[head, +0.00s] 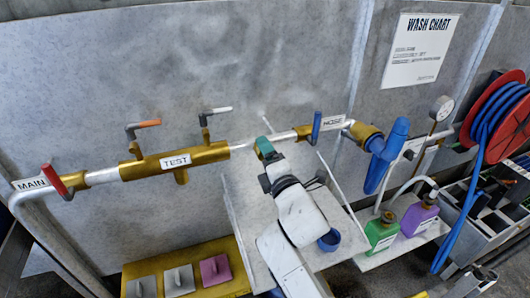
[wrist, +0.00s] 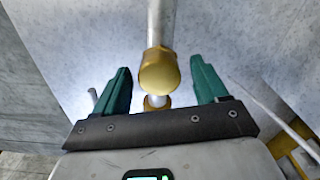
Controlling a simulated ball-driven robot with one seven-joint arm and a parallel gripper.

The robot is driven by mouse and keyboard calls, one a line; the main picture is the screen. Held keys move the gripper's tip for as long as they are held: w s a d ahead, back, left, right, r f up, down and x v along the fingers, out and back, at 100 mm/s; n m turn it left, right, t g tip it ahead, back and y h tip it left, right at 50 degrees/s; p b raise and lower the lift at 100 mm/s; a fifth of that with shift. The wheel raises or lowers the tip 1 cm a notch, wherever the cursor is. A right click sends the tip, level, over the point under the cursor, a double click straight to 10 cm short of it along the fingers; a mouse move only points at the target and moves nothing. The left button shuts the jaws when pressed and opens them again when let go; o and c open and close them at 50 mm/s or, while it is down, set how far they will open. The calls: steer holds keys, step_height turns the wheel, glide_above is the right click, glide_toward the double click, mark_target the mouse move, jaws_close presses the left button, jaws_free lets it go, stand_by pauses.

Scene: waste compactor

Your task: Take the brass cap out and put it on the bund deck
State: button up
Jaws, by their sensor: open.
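My gripper (head: 264,147) is at the wall pipe, between the TEST section and the HOSE valve. Its teal fingers are open, and in the wrist view (wrist: 162,88) they stand on either side of a rounded brass piece, apparently the brass cap (wrist: 158,72), with gaps on both sides. A pale pipe meets the cap, and a smaller brass collar shows just below it. In the head view my gripper hides this spot. A yellow deck (head: 160,265) with several square plates lies at the lower left; I cannot tell whether it is the bund deck.
The brass TEST section (head: 175,160) has levers above it. A red MAIN handle (head: 56,181) is at left, a blue HOSE handle (head: 316,128) at right. Green (head: 381,232) and purple (head: 419,217) bottles stand right.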

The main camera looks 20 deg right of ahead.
steer(key=m+b, duration=0.8)
steer(key=m, duration=1.2)
steer(key=shift+m, duration=0.3)
steer(key=shift+c, duration=0.4)
